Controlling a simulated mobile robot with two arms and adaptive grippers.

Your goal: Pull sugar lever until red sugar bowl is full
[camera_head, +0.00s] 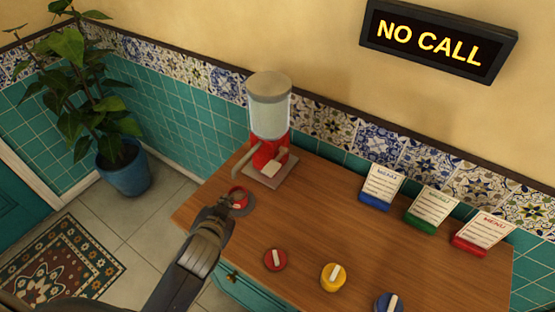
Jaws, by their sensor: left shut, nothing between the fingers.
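The sugar dispenser (269,105) stands at the back left of the wooden counter, with a pale clear-sided tank on a red base (267,152). A grey curved piece (243,163) sticks out from the base to the left; I cannot tell for certain whether it is the lever or a spout. The small red bowl (239,196) sits on a dark round saucer in front of the dispenser, apart from its base. Its fill level is too small to tell. My left gripper (223,207) is shut and empty, close beside the bowl at its lower left. My right gripper is out of view.
Red (275,260), yellow (333,277) and blue (388,302) round pieces with white bars lie along the counter front. Menu cards on blue (375,201), green (420,222) and red (469,247) stands line the back. The counter's middle (330,225) is clear.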

